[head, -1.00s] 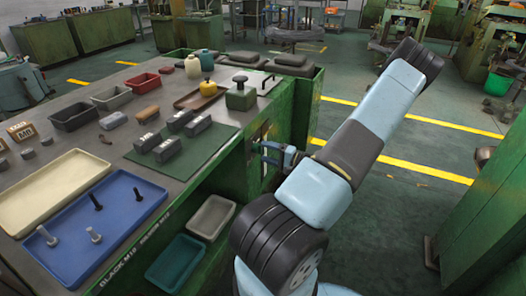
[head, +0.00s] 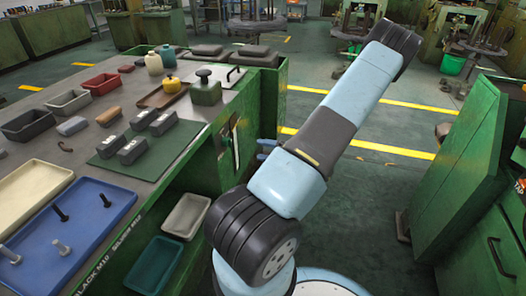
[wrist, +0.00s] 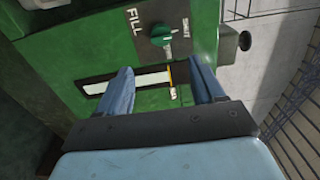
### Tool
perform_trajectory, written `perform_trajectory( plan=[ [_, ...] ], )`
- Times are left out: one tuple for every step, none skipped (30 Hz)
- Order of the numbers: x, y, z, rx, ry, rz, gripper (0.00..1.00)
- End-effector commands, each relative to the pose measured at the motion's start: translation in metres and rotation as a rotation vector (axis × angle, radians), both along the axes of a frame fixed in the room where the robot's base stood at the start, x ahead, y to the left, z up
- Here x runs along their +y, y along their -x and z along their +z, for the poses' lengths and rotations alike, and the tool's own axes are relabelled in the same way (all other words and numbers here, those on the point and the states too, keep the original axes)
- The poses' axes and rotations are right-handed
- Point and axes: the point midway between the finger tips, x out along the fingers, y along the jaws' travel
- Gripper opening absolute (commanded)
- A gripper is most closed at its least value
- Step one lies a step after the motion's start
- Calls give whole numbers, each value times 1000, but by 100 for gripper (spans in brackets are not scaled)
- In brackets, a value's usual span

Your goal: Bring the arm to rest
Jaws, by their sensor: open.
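My arm (head: 336,130) is raised and bent, reaching up and to the right in the head view. My gripper (wrist: 161,64) shows two blue fingers standing apart with nothing between them. In the wrist view it faces a green panel (wrist: 95,35) with a green knob (wrist: 163,37) between the words FILL and SHUT. A pale slot (wrist: 145,81) lies below the knob, partly behind the fingers. In the head view only a bit of blue gripper (head: 266,149) shows, right of the bench's side panel (head: 228,147); the arm hides the rest.
The green bench (head: 185,160) at left holds a blue tray (head: 95,205) with bolts, a cream tray (head: 28,190), grey blocks (head: 162,122) and small bins. A green cabinet (head: 470,150) stands at right. Floor (head: 365,190) between them is clear.

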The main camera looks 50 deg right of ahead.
Motion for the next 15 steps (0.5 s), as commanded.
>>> perform_trajectory(
  plan=[
    [0, 0, 0, 0, 0, 0, 68],
    [0, 0, 0, 0, 0, 0, 68],
    [0, 0, 0, 0, 0, 0, 68],
    [0, 0, 0, 0, 0, 0, 68],
    [0, 0, 0, 0, 0, 0, 68],
    [0, 0, 0, 0, 0, 0, 68],
    [0, 0, 0, 0, 0, 0, 68],
    [0, 0, 0, 0, 0, 0, 68],
    [0, 0, 0, 0, 0, 0, 68],
    [0, 0, 0, 0, 0, 1, 68],
    [1, -1, 1, 1, 2, 4, 68],
    [2, -2, 2, 5, 3, 12, 68],
    [4, -4, 4, 9, 6, 21, 68],
    [6, -6, 6, 15, 9, 34, 68],
    [10, -9, 10, 26, 16, 58, 68]
  ],
)
